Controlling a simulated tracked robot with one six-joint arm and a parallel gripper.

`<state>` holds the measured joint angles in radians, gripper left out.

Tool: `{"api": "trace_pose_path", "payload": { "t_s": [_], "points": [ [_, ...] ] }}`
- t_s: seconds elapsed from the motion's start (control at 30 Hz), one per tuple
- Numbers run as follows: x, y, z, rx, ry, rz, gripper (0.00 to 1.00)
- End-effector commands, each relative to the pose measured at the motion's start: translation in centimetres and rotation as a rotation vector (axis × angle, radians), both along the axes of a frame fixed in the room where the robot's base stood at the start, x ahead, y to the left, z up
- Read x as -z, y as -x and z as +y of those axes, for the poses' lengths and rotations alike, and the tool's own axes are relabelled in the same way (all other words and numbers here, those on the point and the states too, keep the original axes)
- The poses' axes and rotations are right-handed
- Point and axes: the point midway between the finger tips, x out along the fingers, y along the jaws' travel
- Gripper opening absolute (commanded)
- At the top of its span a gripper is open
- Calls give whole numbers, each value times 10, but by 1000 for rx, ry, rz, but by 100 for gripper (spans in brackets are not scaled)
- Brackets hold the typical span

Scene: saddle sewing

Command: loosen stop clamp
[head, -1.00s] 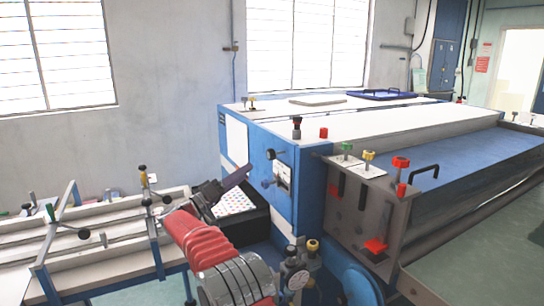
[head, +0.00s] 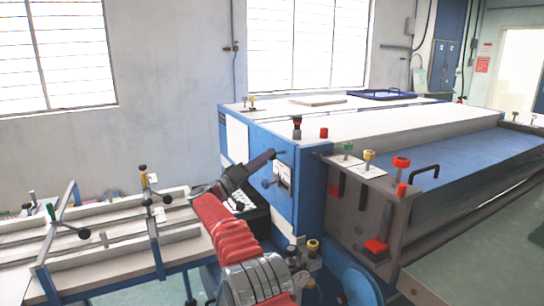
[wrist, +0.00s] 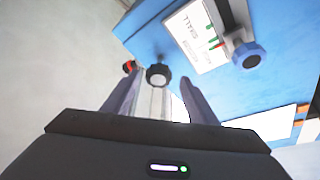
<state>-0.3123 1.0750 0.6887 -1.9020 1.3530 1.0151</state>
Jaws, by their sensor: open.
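My gripper (head: 272,154) is raised at the blue end panel of the machine, beside a dark round knob. In the wrist view my gripper (wrist: 160,82) is open, its two fingers apart, with the dark knob (wrist: 157,74) showing between their tips. I cannot tell whether either finger touches it. No label marks which knob is the stop clamp.
The blue machine's end panel (head: 308,190) stands close to the right of my gripper. A grey bracket plate (head: 345,215) with red, yellow and green knobs stands further right. A pale bench (head: 100,265) with upright clamps is at left.

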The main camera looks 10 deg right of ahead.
Motion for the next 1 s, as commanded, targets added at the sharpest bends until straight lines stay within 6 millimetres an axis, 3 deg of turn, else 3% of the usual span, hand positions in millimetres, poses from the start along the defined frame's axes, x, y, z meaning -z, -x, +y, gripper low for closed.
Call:
{"api": "trace_pose_path", "payload": {
  "t_s": [0.3, 0.77, 1.0],
  "points": [
    [-9, -18, -27, 2, 0, -1, 52],
    [-11, -22, -33, 1, 1, -1, 52],
    [-11, -22, -33, 1, 1, -1, 35]
  ]
}}
